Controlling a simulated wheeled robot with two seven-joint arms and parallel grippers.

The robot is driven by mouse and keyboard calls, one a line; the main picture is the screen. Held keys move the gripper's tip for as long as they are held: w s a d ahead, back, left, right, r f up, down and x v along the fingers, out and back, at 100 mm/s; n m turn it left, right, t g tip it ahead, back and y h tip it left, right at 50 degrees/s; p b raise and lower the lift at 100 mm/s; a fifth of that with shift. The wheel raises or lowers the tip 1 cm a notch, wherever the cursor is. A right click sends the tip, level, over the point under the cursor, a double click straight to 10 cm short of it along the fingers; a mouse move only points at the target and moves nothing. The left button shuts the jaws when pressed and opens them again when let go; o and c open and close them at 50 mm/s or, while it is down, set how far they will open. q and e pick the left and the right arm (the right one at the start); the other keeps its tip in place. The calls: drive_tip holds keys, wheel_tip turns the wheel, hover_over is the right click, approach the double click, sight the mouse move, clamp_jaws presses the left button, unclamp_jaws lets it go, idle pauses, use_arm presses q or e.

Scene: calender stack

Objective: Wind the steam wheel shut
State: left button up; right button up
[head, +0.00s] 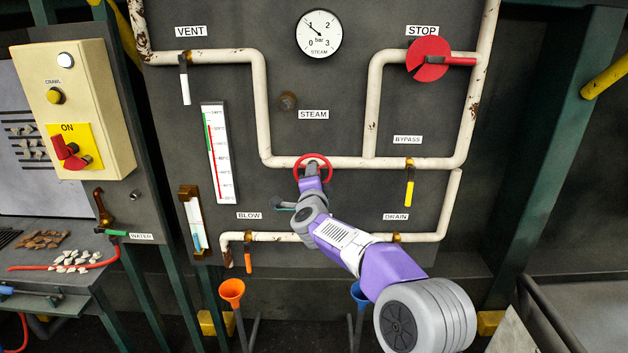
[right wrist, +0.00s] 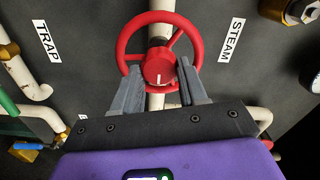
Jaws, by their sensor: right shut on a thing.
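The red steam wheel (head: 326,164) is on the white pipe in the middle of the dark panel, below the STEAM label (head: 313,114). In the right wrist view the wheel (right wrist: 124,42) has a round rim, spokes and a red hub with a white mark pointing down. My right gripper (head: 313,174) reaches it from below. In the right wrist view the grey fingers of my right gripper (right wrist: 160,82) sit on either side of the hub, shut on it. My left gripper is not in view.
A steam gauge (head: 318,34) above the wheel has its needle pointing up-left. A red STOP handle (head: 428,60), a VENT lever (head: 184,82) and a yellow BYPASS lever (head: 410,193) are nearby. Orange (head: 232,292) and blue funnels stand below.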

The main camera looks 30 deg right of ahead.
drive_tip(key=o, duration=1.1)
drive_tip(key=shift+c, duration=0.2)
drive_tip(key=v, duration=0.7)
drive_tip(key=shift+s, duration=0.3)
drive_tip(key=shift+a, duration=0.15)
